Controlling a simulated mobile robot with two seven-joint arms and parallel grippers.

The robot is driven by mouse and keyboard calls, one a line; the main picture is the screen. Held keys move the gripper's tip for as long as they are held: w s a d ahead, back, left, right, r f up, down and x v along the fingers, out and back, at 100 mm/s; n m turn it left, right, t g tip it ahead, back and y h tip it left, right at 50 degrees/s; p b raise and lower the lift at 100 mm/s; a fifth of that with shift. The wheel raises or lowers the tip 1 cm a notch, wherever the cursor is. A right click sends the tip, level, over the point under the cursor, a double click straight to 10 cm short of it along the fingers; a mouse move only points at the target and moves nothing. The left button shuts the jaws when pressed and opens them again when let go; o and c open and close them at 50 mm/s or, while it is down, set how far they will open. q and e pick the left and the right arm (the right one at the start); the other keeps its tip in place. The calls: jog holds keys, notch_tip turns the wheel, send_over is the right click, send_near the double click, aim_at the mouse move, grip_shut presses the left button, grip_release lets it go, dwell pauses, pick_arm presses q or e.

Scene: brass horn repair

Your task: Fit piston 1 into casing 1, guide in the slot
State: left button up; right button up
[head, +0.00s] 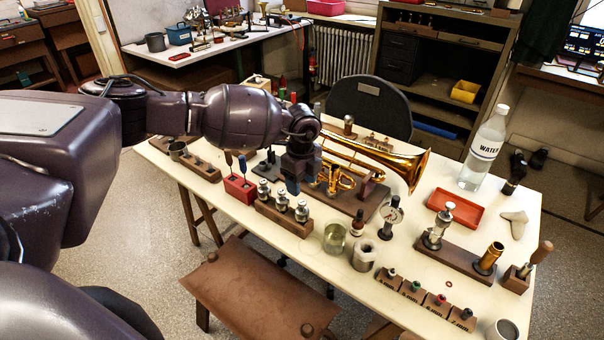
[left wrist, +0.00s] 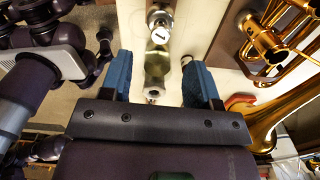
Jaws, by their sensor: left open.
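My left gripper (head: 293,186) points down just behind the wooden rack (head: 270,214) of silver pistons, beside the brass trumpet (head: 380,152). Three pistons stand in the rack: left (head: 262,190), middle (head: 281,203) and right (head: 301,212); their numbers are too small to read here. In the left wrist view, the blue fingers of the left gripper (left wrist: 158,78) are open. A shiny silver piston (left wrist: 158,62) shows between them, with space on both sides; a small dark mark, perhaps a 1, shows on it. Casing 1 and its slot are not clear; the gripper hides part of the trumpet.
A red block (head: 239,187) stands left of the rack. Farther right are a red tray (head: 454,208) and a water bottle (head: 484,150).

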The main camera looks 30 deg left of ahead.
aim_at(302, 202)
pick_arm(q)
notch_tip(302, 202, down, 7)
jog(key=shift+f+b, duration=0.2)
jog(key=shift+b, duration=0.25)
jog(key=shift+d+f, duration=0.1)
jog(key=shift+f, duration=0.25)
